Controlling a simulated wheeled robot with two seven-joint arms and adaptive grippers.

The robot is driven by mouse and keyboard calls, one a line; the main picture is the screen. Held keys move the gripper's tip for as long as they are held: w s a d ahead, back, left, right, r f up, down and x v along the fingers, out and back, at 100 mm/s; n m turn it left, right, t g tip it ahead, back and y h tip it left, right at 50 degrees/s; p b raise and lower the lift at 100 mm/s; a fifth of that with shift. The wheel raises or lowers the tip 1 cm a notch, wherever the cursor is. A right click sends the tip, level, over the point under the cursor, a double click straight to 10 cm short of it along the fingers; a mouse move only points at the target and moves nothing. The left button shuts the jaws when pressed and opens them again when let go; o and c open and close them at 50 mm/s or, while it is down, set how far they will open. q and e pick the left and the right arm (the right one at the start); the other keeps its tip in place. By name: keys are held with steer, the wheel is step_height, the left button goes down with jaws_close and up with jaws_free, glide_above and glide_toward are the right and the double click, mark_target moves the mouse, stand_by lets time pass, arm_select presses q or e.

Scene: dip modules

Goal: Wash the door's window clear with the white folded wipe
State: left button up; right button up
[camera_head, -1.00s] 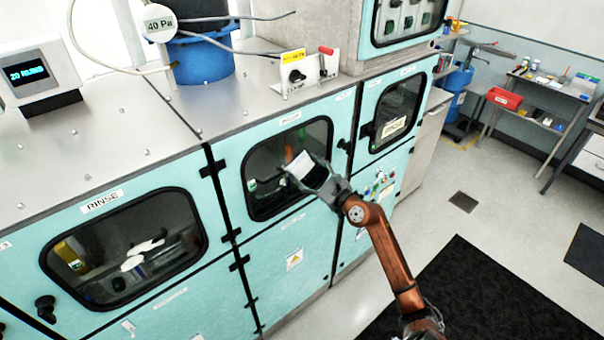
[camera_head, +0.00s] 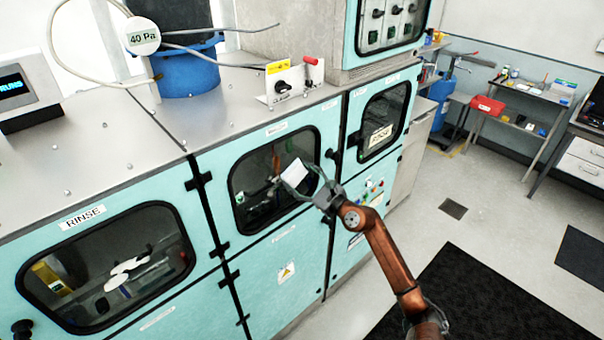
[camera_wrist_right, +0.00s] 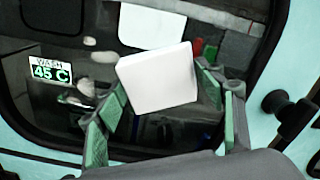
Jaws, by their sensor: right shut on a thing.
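The white folded wipe (camera_head: 294,173) is in my right gripper (camera_head: 303,182), in front of the dark window (camera_head: 252,170) of the teal middle door (camera_head: 285,250). In the right wrist view the fingers of my right gripper (camera_wrist_right: 160,95) stand on both sides of the wipe (camera_wrist_right: 157,78), which lies over the lower middle of the window (camera_wrist_right: 40,105). Several pale smear-like spots (camera_wrist_right: 103,57) show left of the wipe. I cannot tell whether the wipe touches the glass. A display inside reads WASH 45 C (camera_wrist_right: 50,71). My left gripper is out of view.
A dark door knob (camera_wrist_right: 290,115) stands right of the window. The RINSE door window (camera_head: 110,265) is to the left, and another windowed door (camera_head: 384,118) is to the right. A switch box with a red lever (camera_head: 297,80) stands on the bench top. The floor in front is open.

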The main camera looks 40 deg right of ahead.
mark_target(261, 188)
steer(key=shift+s+a+r+p, duration=0.1)
steer(key=shift+a+r+p, duration=0.15)
steer(key=shift+a+p, duration=0.55)
steer(key=shift+a+f, duration=0.15)
steer(key=shift+a, duration=0.4)
steer(key=a+p, duration=0.2)
steer(key=p, duration=0.1)
steer(key=shift+s+a, duration=0.1)
steer(key=shift+a, duration=0.2)
steer(key=shift+a+p, duration=0.35)
steer(key=shift+a, duration=0.1)
steer(key=a+p, duration=0.2)
steer(key=shift+s+a, duration=0.15)
steer(key=shift+a, duration=0.15)
steer(key=shift+a+p, duration=0.5)
steer(key=shift+p, duration=0.05)
steer(key=shift+s+a+p, duration=0.1)
steer(key=shift+a+p, duration=0.7)
steer(key=shift+p, duration=0.1)
steer(key=shift+a+p, duration=0.5)
steer(key=shift+a, duration=0.3)
